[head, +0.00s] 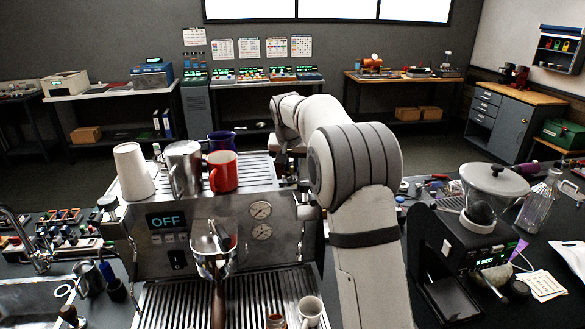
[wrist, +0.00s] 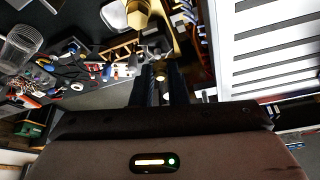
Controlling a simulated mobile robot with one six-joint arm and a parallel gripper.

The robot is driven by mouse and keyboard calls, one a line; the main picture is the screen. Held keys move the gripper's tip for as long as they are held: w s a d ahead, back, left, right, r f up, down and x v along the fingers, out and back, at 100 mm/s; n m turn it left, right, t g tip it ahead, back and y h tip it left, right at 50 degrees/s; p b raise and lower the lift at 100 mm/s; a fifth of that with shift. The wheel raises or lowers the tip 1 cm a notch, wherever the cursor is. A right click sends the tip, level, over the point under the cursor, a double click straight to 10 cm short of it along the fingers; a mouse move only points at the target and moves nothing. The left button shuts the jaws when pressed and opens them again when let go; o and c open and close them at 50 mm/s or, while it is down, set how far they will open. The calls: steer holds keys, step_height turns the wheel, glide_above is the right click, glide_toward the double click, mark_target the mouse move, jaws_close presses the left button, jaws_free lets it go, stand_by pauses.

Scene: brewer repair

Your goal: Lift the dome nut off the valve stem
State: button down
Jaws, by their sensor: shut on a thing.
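In the wrist view my gripper (wrist: 161,76) is closed around a small brass-coloured piece, the dome nut (wrist: 160,70), held between its two dark fingers. The valve stem is not clearly distinguishable, so I cannot tell whether the nut is still seated on it. A larger gold-coloured metal part (wrist: 139,12) lies just beyond the fingertips. In the head view my arm reaches over behind the right side of the espresso machine (head: 205,250), and it hides my gripper, the nut and the stem.
Red mug (head: 223,172), steel pitcher (head: 186,168) and white cups (head: 134,170) stand on the machine's top. A grinder (head: 465,250) stands to the right. In the wrist view a slatted tray (wrist: 275,45) is close on the right, and tools (wrist: 75,75) lie at left.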

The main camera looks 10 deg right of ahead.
steer(key=shift+r, duration=1.9)
steer(key=shift+r, duration=0.15)
steer(key=shift+r, duration=1.85)
steer(key=shift+d, duration=0.1)
steer(key=w+d+r, duration=0.2)
steer(key=w+d, duration=0.1)
steer(key=d, duration=0.8)
steer(key=shift+a, duration=0.1)
